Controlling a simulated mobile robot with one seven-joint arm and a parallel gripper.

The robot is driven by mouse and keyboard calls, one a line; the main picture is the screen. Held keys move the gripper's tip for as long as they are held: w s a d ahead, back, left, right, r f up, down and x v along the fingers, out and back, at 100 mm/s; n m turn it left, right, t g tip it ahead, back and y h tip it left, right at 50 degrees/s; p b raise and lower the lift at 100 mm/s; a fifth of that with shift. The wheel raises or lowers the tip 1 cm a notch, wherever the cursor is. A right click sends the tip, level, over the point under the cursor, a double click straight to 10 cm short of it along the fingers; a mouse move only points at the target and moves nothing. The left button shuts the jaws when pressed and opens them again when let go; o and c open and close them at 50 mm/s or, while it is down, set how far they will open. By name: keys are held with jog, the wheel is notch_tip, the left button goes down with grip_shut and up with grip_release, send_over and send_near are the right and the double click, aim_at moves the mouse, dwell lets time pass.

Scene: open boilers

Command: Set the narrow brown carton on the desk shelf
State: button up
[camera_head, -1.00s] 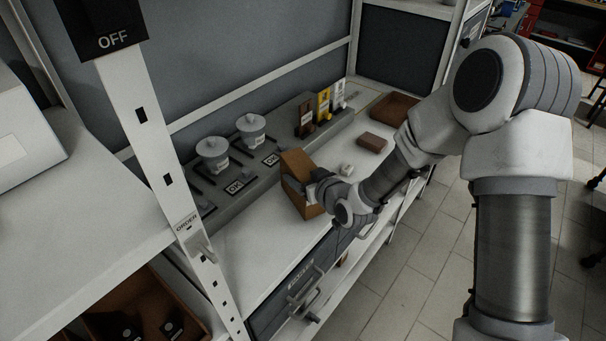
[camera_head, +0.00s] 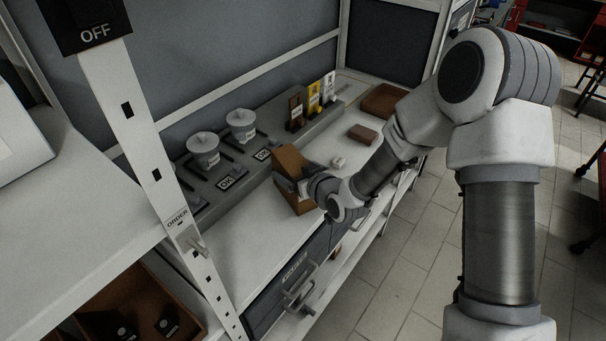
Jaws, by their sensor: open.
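The narrow brown carton (camera_head: 289,160) stands on the white desk shelf (camera_head: 262,240), near its front, beside the grey raised strip. My gripper (camera_head: 287,186) is at the carton's near side, with dark fingers close against it. The jaws are open. The gripper and wrist hide part of the carton, so I cannot tell whether the fingers touch it.
The grey strip bears two lidded white cups (camera_head: 204,150) and several small upright packs (camera_head: 313,97). A flat brown block (camera_head: 362,133), a small white item (camera_head: 338,162) and a brown tray (camera_head: 383,100) lie farther right. A white post (camera_head: 140,140) stands at left.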

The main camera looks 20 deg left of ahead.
jog(key=shift+s+d+r, duration=0.15)
jog(key=shift+d+r, duration=0.05)
jog(key=shift+d, duration=0.1)
jog(key=b+v, duration=0.1)
jog(key=v, duration=1)
jog(key=shift+s+b, duration=0.2)
jog(key=shift+b, duration=0.2)
jog(key=shift+d, duration=0.15)
jog(key=s+d+r+m+h, duration=0.15)
jog(key=d+r+h, duration=0.3)
jog(key=d, duration=0.45)
jog(key=s+d+r+m+h, duration=0.1)
jog(key=d+r+m+h, duration=0.3)
jog(key=d, duration=0.4)
jog(key=s+d+r+m+g, duration=0.1)
jog(key=s+d+r+g, duration=0.1)
jog(key=s, duration=0.6)
jog(key=s+d+r+m+g, duration=0.1)
jog(key=s+d+r, duration=0.3)
jog(key=s, duration=0.4)
jog(key=shift+d+r+m+g+h, duration=0.35)
jog(key=shift+r+m+g+h, duration=0.1)
jog(key=shift+m, duration=0.3)
